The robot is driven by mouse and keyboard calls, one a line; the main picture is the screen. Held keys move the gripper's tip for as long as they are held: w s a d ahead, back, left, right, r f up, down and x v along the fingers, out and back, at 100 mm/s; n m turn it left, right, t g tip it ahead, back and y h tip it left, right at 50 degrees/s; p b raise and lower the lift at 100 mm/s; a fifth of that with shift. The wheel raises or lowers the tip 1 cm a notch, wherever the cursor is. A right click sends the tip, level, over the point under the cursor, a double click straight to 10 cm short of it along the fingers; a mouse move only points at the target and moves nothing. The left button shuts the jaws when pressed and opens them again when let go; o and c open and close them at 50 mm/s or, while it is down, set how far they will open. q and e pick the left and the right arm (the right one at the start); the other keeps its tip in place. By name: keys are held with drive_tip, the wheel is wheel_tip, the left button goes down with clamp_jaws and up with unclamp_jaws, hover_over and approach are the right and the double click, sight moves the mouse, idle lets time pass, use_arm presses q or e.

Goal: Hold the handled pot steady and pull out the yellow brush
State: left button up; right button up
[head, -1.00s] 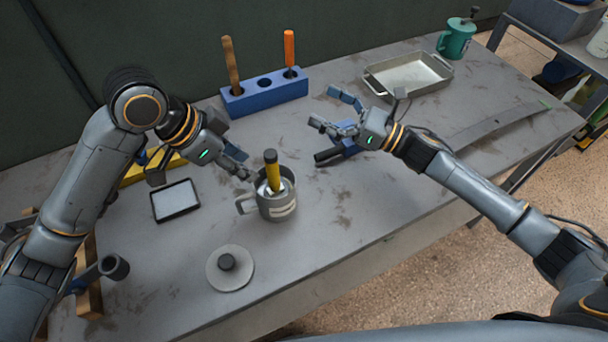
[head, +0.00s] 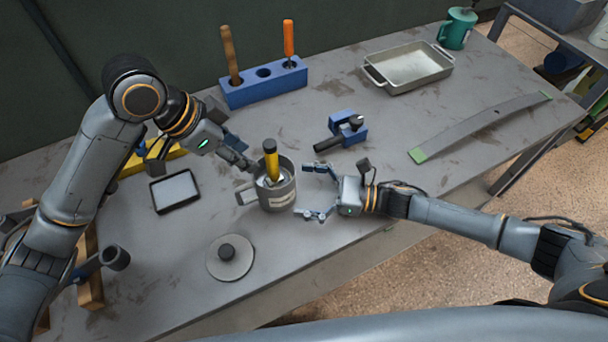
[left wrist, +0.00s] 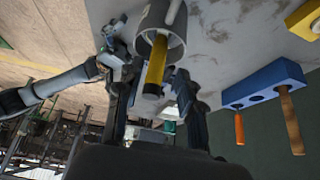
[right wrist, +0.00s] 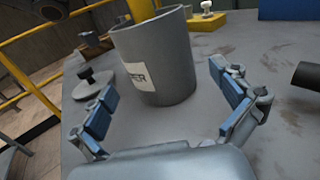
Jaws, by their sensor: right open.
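The grey handled pot (head: 281,200) stands upright on the table, its handle on the left and a white label on its side. The yellow brush (head: 271,165) stands in it, its black-ended yellow handle sticking up; its lower end is hidden inside. My left gripper (head: 246,158) is just left of the brush handle. In the left wrist view its fingers are apart, with the brush (left wrist: 157,62) between them, not visibly gripped. My right gripper (head: 312,190) is open at the pot's right side, its fingers pointing at the pot (right wrist: 155,60) without closing on it.
A round lid (head: 230,262) lies in front of the pot. A black-rimmed tray (head: 175,193) is to the left. A blue tool block (head: 264,88), a blue clamp-like tool (head: 343,130) and a metal pan (head: 408,72) are behind. A long curved strip (head: 475,128) lies at right.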

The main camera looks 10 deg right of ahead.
sight(271, 184)
drive_tip(key=x, duration=0.7)
